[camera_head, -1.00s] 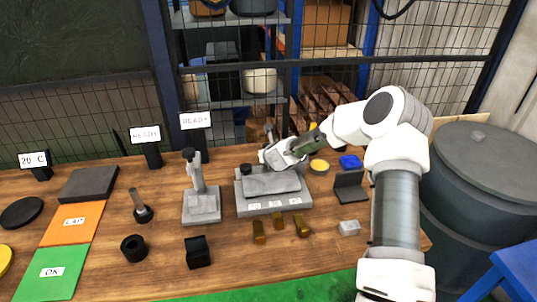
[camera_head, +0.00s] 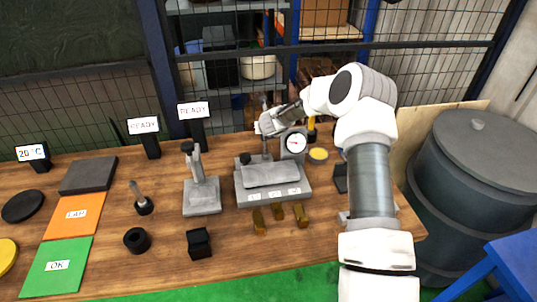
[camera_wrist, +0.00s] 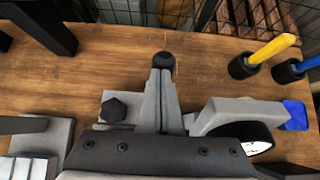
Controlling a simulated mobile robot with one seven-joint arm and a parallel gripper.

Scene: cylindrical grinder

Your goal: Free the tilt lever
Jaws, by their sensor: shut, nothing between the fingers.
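The grey fixture (camera_head: 300,195) stands at the middle of the table with a pale block on top, a black knob (camera_head: 245,159) at its left and a dial gauge (camera_head: 293,143) at its back right. My gripper (camera_head: 262,126) is above the fixture's back. A thin upright post, apparently the tilt lever (camera_head: 265,104), shows just behind it. In the wrist view my shut, empty fingers (camera_wrist: 161,78) point at a black ball knob (camera_wrist: 164,60), probably the lever's end. It lies in line with the fingertips; contact cannot be told. The black knob (camera_wrist: 114,109) and dial (camera_wrist: 253,140) flank the fingers.
A grey stand (camera_head: 202,196) with an upright lever is left of the fixture. Two READY signs (camera_head: 194,110) stand behind. Yellow-handled (camera_wrist: 270,50) and blue-handled tools stand in black cups at right. A mesh fence is behind the table.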

